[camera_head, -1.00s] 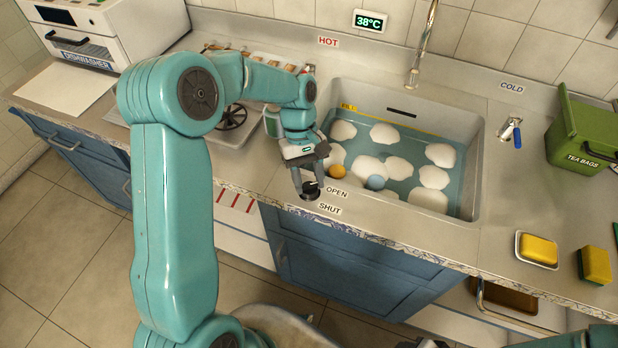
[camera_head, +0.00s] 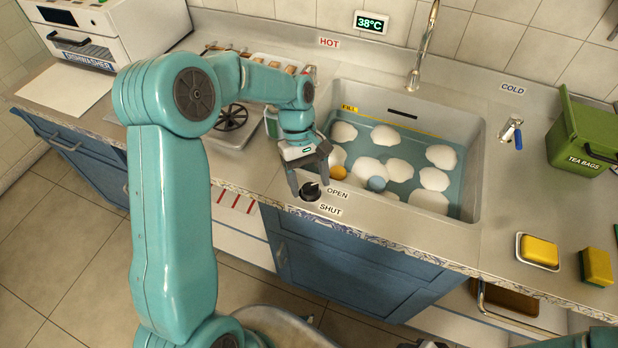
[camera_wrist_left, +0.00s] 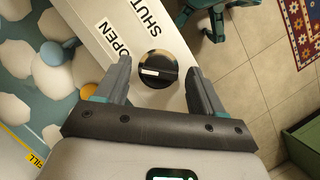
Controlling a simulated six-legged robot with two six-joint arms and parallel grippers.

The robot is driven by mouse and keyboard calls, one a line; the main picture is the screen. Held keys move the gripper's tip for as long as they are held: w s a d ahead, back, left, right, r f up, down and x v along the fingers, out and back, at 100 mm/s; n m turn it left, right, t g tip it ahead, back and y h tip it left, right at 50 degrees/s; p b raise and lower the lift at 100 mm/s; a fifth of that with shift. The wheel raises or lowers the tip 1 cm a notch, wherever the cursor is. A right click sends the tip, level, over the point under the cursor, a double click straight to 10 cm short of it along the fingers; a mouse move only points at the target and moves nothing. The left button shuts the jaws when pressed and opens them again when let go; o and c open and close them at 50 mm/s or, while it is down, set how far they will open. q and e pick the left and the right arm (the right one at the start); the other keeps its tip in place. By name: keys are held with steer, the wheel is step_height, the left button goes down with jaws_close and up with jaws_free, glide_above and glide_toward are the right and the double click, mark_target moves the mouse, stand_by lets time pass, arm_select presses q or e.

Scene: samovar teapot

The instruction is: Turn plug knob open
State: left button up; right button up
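The plug knob (camera_head: 310,192) is a small round black knob on the counter's front strip, beside the OPEN and SHUT labels. In the left wrist view the knob (camera_wrist_left: 158,69) shows a raised grip bar with a white mark on its left part, on the OPEN side. My left gripper (camera_head: 309,182) is open above the knob, pointing down. In the left wrist view its two fingers (camera_wrist_left: 159,72) stand apart on either side of the knob, with visible gaps; I see no contact. My right gripper does not show clearly.
A soap dish (camera_head: 538,251), a sponge (camera_head: 597,266) and a green tea-bag box (camera_head: 585,140) stand at the right. The strip right of the knob is clear.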

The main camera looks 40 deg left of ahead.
arm_select(q)
steer(key=v, duration=1.6)
steer(key=shift+p, duration=0.45)
steer(key=shift+a+r, duration=0.1)
